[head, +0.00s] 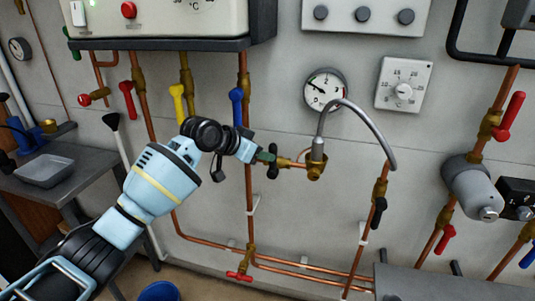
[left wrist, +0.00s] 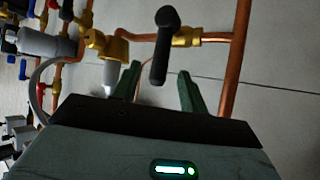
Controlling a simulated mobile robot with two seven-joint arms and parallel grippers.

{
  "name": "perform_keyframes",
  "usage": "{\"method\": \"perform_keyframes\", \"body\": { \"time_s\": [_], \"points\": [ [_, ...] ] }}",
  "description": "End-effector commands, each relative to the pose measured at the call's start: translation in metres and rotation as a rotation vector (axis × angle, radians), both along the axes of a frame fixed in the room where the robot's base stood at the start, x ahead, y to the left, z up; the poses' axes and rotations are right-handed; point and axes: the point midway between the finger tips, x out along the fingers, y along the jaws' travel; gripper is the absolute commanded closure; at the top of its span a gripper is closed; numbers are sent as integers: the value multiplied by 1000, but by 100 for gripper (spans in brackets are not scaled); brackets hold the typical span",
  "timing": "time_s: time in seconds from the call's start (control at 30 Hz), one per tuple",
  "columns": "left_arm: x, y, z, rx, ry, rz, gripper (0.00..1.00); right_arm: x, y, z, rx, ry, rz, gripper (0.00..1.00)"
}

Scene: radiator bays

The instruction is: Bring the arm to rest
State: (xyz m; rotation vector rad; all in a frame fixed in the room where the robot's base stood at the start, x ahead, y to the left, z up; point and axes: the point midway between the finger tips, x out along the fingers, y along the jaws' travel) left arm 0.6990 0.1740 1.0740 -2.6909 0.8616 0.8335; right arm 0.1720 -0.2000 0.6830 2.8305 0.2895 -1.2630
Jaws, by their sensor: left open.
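My left arm comes in from the lower left in the head view. Its open gripper (head: 267,156) is at a short horizontal copper branch, by a small black valve handle (head: 273,162). In the left wrist view the two green fingers (left wrist: 159,73) stand apart. The black handle (left wrist: 165,42) reaches from its brass valve (left wrist: 186,38) down into the gap between them. I see no clear contact with either finger. My right gripper is in neither view.
A brass fitting (head: 316,168) with a grey hose (head: 375,130) is just right of the gripper. A vertical copper pipe (head: 249,205) runs close by. A boiler (head: 155,18) hangs above. A grey tray (head: 45,170) lies on the bench at left. A blue bucket (head: 159,291) stands below.

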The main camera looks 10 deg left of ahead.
Motion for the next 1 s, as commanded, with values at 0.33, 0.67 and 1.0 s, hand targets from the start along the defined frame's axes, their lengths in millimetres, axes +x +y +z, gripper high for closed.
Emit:
{"method": "perform_keyframes", "body": {
  "time_s": [0.33, 0.67, 1.0],
  "points": [
    [-12, 8, 9, -1, 2, 0, 57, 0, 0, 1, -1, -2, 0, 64],
    [-16, 5, -9, -3, 11, 4, 57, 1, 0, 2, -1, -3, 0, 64],
    [-74, -15, -146, -53, 61, 66, 57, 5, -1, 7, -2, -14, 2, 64]
  ]
}}
